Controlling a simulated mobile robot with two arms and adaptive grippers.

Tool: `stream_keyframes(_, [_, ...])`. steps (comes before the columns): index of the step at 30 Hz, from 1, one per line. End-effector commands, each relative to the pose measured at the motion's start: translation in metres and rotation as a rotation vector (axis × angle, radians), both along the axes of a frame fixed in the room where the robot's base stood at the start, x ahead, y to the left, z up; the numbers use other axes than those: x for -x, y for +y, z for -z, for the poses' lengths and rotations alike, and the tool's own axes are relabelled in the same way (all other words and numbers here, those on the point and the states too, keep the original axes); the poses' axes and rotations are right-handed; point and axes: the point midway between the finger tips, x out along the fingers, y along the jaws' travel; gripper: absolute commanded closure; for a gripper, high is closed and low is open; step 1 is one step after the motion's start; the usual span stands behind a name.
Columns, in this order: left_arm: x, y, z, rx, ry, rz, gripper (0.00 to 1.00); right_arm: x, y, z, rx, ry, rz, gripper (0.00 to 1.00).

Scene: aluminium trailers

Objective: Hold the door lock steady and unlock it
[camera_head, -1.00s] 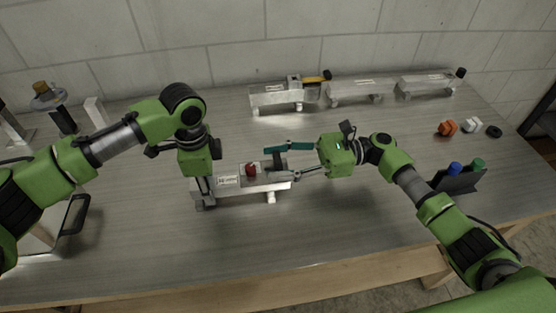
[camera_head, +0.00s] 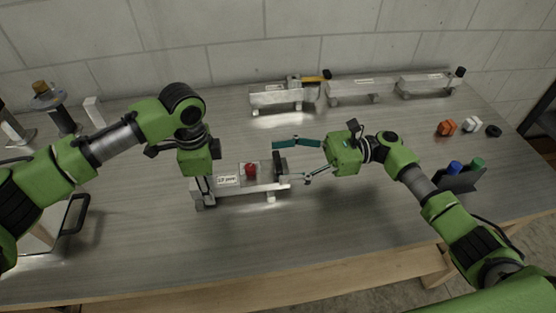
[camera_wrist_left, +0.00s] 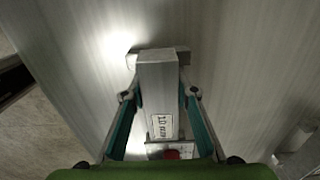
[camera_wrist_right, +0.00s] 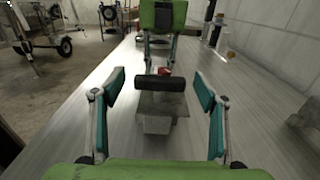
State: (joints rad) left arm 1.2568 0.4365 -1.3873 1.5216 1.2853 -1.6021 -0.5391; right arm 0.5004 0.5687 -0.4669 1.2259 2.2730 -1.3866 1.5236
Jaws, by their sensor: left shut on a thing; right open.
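The door lock (camera_head: 237,187) is a silver bar on short feet with a white label, a red knob (camera_head: 250,170) and a dark handle (camera_head: 280,165) at its right end. My left gripper (camera_head: 203,188) is shut around the lock's left end; the left wrist view shows the bar (camera_wrist_left: 158,85) between its teal fingers (camera_wrist_left: 159,95). My right gripper (camera_head: 303,160) is open at the handle's right. In the right wrist view the handle (camera_wrist_right: 160,83) lies crosswise between the spread fingers (camera_wrist_right: 159,88), with gaps at both sides. The left fingertips are partly hidden in the head view.
Silver rail pieces (camera_head: 350,90), one with a yellow-and-black handle (camera_head: 315,78), stand along the back wall. Orange (camera_head: 446,128), white and black knobs lie at right, near a dark holder (camera_head: 458,181) with blue and green items. The front middle of the table is clear.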

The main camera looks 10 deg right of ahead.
Motion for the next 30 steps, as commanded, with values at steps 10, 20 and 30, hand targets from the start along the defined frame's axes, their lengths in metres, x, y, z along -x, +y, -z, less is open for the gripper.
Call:
stream_keyframes(10, [0.0,0.0,0.0,-0.001,0.001,0.0,1.0,0.0,-0.074,0.001,0.001,0.002,0.003,0.33])
stream_keyframes(20, [0.0,0.0,0.0,-0.001,0.001,0.0,1.0,0.001,-0.101,0.0,0.0,0.0,-0.002,0.33])
stream_keyframes(30, [0.0,0.0,0.0,-0.001,0.001,0.0,0.68,0.001,-0.101,0.001,0.0,0.0,-0.002,0.33])
